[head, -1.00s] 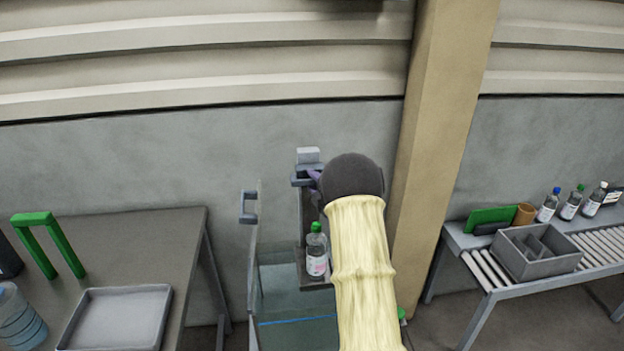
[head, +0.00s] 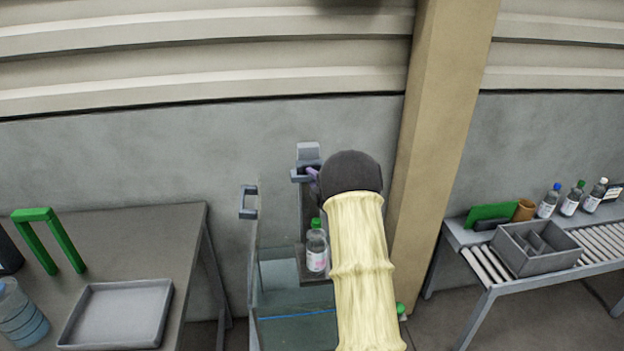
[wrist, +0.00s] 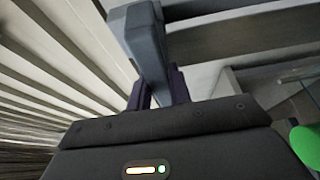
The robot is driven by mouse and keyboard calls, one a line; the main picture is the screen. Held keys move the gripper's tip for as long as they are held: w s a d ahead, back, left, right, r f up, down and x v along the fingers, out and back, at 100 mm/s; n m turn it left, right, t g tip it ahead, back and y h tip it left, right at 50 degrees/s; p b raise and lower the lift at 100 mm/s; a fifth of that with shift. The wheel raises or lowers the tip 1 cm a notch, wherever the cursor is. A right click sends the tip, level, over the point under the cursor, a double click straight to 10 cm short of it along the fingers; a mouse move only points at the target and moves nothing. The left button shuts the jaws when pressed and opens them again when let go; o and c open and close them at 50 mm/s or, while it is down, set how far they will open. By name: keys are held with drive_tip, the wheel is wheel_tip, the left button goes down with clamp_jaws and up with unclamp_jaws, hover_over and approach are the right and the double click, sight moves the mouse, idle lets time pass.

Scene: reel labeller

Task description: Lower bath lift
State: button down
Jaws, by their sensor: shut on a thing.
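My gripper (head: 311,173) is shut on a grey lift handle (head: 301,174) at the top of the bath lift. In the wrist view, the dark purple fingers (wrist: 158,90) stand on either side of the grey handle (wrist: 148,45). The lift's dark plate (head: 312,277) carries a clear bottle (head: 316,248) with a green cap and a white label, upright. The glass bath (head: 268,300) is below, with a blue line on it. My arm hides the right part of the bath and lift. Whether the plate touches the water I cannot tell.
A grey loop handle (head: 248,203) stands at the bath's left. A table (head: 180,230) at left holds a tray (head: 118,312), a green frame (head: 62,235) and a blue-tinted container (head: 20,318). A pillar (head: 432,150) rises close right of my arm. A roller bench (head: 600,245) stands farther right.

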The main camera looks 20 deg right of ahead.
sight(307, 225)
wheel_tip(307, 225, down, 22)
drive_tip(key=b, duration=2.1)
drive_tip(key=shift+f+b, duration=0.1)
drive_tip(key=shift+b, duration=0.3)
drive_tip(key=c, duration=1.3)
unclamp_jaws()
drive_tip(key=shift+s, duration=0.1)
drive_tip(key=s, duration=0.5)
drive_tip(key=s+d, duration=0.1)
drive_tip(key=s, duration=0.5)
drive_tip(key=s+d+b, duration=0.1)
drive_tip(key=s, duration=0.5)
drive_tip(key=shift+s, duration=0.15)
